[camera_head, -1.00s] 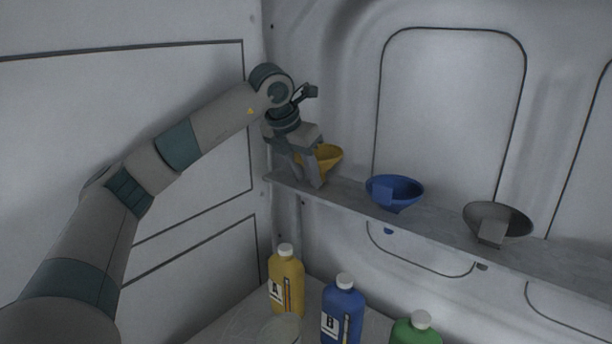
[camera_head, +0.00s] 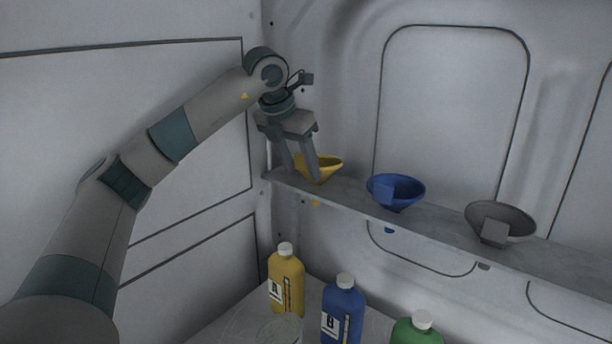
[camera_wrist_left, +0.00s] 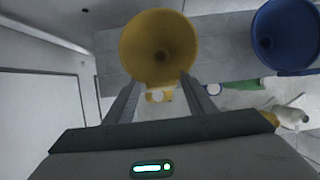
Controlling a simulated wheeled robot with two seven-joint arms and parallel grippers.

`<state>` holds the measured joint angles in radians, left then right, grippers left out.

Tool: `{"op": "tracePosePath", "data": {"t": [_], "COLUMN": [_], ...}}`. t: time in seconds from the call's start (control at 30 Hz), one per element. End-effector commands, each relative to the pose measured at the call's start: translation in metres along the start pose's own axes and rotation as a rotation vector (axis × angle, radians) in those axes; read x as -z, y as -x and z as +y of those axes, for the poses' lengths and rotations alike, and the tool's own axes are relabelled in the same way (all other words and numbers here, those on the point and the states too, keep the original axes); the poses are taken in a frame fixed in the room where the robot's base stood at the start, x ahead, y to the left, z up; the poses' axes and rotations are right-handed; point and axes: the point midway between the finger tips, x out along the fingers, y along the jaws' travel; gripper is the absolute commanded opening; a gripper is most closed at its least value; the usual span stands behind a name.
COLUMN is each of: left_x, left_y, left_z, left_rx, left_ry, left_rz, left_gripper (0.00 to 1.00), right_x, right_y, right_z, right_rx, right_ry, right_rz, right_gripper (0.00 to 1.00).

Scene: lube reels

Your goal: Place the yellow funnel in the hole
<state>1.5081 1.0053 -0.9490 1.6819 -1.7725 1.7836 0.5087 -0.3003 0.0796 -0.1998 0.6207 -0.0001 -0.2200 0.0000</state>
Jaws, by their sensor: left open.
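The yellow funnel (camera_head: 330,165) sits upright at the left end of the grey shelf (camera_head: 345,193). A small yellow tip shows below the shelf under it, so its spout passes through the shelf. The hole itself is hidden by the funnel. My right gripper is not in view.
A blue funnel (camera_head: 396,190) and a grey funnel (camera_head: 505,219) sit farther right on the shelf. Below stand a yellow bottle (camera_head: 287,284), a blue bottle (camera_head: 342,312) and a green bottle (camera_head: 416,331). The left wall is close to my arm.

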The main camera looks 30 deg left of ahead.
Motion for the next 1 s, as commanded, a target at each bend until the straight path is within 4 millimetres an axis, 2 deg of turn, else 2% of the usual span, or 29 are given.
{"op": "tracePosePath", "data": {"t": [0.03,0.3,0.5,0.7,1.0], "left_x": [-0.001,-0.002,-0.002,-0.002,-0.002], "left_y": [0.009,0.062,0.087,0.096,0.096], "left_z": [-0.001,-0.002,-0.002,-0.002,-0.002], "left_rx": [0.002,0.003,0.004,0.003,0.003], "left_ry": [-0.001,-0.002,-0.004,-0.003,-0.003], "left_rz": [-0.009,-0.013,-0.012,-0.011,-0.011], "left_gripper": [0.49,0.49,0.49,0.49,0.49], "right_x": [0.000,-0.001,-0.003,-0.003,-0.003], "right_y": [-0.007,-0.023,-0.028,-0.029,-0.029], "right_z": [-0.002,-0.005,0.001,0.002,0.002], "right_rx": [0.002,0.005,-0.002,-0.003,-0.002], "right_ry": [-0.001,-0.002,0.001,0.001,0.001], "right_rz": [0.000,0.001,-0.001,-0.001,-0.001], "right_gripper": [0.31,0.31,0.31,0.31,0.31]}}
